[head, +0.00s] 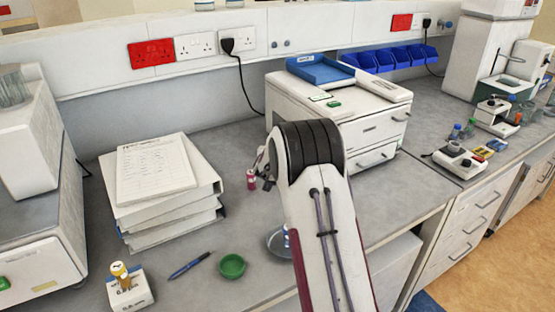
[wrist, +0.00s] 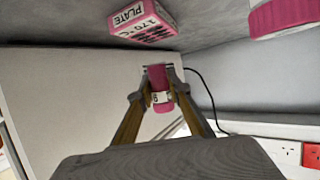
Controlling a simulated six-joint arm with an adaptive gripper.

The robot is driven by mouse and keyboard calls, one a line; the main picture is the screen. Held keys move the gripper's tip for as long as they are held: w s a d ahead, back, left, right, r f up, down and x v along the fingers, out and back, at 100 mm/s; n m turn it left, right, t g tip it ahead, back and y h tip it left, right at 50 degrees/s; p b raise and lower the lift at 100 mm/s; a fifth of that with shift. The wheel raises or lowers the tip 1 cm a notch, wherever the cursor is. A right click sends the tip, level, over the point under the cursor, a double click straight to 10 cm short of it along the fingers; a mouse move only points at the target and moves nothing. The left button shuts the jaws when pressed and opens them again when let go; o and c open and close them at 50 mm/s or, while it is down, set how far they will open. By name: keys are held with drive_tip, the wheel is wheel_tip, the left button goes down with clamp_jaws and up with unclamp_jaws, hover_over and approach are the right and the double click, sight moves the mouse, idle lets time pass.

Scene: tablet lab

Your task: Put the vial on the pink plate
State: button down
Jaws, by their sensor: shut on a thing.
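My gripper (head: 263,170) is shut on a small pink vial (head: 251,180) with a pale label. In the head view it is left of my arm, in front of the white printer-like machine. In the wrist view the vial (wrist: 159,77) sits between the two fingertips (wrist: 160,88). A pink round thing (wrist: 285,16), perhaps the pink plate, shows partly at the top right of the wrist view, apart from the vial. A pink block (wrist: 147,17) with a label reading PLATE and 170 °C is beside it. Neither is clear in the head view, where my arm hides part of the bench.
The white machine (head: 355,125) stands behind my gripper. Stacked binders (head: 165,215) are to the left. Bench between binders and gripper is clear.

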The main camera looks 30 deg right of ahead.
drive_tip(key=shift+f, duration=1.85)
drive_tip(key=shift+f, duration=0.1)
drive_tip(key=c, duration=1.9)
unclamp_jaws()
drive_tip(key=shift+s, duration=0.1)
drive_tip(key=shift+s+a+r, duration=0.3)
drive_tip(key=shift+r, duration=0.05)
drive_tip(key=v, duration=1.1)
